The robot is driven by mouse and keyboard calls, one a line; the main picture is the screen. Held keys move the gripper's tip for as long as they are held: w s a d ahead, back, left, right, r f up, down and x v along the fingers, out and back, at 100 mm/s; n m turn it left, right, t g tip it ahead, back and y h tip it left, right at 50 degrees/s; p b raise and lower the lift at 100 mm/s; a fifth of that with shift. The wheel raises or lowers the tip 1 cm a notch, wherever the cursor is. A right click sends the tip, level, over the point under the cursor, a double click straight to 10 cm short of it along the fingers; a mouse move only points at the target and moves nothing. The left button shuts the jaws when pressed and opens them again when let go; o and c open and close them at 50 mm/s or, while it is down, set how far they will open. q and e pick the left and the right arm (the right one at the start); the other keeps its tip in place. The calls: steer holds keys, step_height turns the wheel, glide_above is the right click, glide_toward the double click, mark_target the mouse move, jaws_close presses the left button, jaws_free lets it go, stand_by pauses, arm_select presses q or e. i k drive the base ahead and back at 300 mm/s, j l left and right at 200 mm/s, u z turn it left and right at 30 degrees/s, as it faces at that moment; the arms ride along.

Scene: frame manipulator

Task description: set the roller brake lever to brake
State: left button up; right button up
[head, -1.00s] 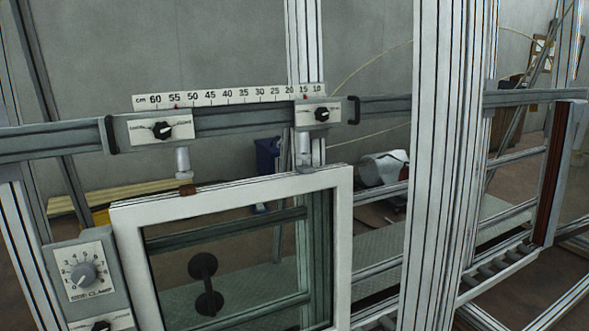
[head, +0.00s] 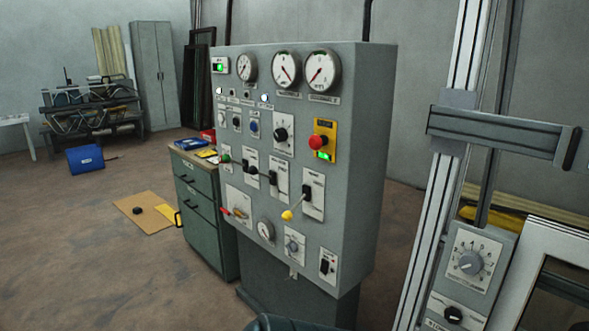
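A grey control cabinet (head: 350,190) stands in the middle of the head view, its front full of gauges, knobs and levers. A red-handled lever (head: 239,213) is on a plate at the lower left. The labels are too small to read, so I cannot tell which is the roller brake lever or its setting. Neither gripper is in view.
A red stop button (head: 317,142) on a yellow plate is at the panel's right. A green drawer cabinet (head: 205,205) stands close on the left. The metal frame (head: 440,180) with a clamp dial (head: 471,262) is on the right. The floor at the front left is largely open.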

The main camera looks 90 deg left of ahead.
mark_target(252, 171)
steer(key=u, duration=3.05)
